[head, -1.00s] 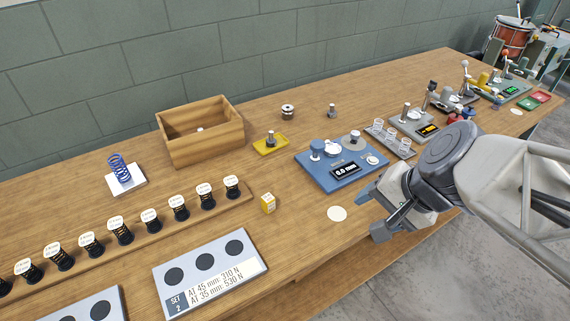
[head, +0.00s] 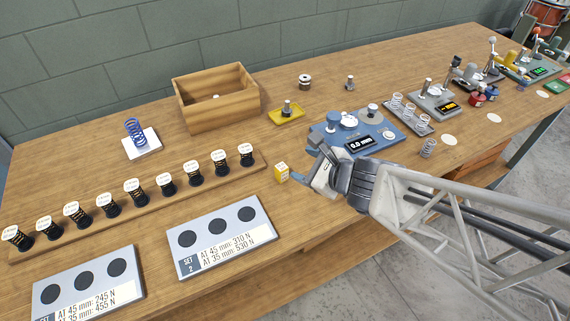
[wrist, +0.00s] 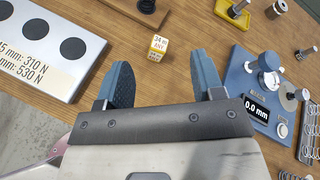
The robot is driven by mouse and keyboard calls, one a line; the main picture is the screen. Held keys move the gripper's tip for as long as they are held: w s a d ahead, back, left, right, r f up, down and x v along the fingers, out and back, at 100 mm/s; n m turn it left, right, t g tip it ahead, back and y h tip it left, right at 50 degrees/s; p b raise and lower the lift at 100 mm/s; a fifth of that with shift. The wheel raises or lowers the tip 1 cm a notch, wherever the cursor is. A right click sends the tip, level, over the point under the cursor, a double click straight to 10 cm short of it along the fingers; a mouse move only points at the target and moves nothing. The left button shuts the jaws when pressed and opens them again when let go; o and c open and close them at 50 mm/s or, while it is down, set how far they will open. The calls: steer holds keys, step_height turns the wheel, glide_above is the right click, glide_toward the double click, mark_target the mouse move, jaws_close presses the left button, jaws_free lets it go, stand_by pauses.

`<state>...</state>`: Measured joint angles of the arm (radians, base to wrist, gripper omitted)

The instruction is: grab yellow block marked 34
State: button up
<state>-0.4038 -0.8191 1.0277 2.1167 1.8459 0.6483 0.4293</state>
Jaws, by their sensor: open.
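The small yellow block (head: 282,172) stands on the wooden bench, right of the rail of springs. In the wrist view the yellow block (wrist: 158,46) has a white top face that reads 34 with smaller marks below. My gripper (head: 304,163) is open and empty, just right of the block in the head view. In the wrist view my gripper (wrist: 165,75) has its two blue fingers apart, and the block lies beyond the fingertips, between their lines and nearer the left one. The block does not appear to be between the fingers.
A blue gauge (head: 361,136) reading 0.0 mm sits close behind and right of my gripper. A grey SET 2 plate (head: 223,240) lies left of the block. A rail (head: 60,243) holds several dark springs. A wooden box (head: 212,117) and yellow tray (head: 286,116) stand behind.

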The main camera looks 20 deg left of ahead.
mark_target(285, 171)
steer(key=a+f+m, duration=0.1)
steer(key=f+m, duration=0.1)
steer(key=w+a+f+m+t, duration=0.1)
steer(key=f+m, duration=0.1)
steer(key=f, duration=0.1)
steer(key=a+f+m+t, duration=0.1)
steer(key=f+m, duration=0.2)
steer(key=shift+w+h, duration=0.3)
steer(key=shift+w+a, duration=0.1)
steer(key=shift+a, duration=0.05)
steer(key=shift+x, duration=1.2)
steer(key=shift+x, duration=2.6)
steer(key=shift+f, duration=0.1)
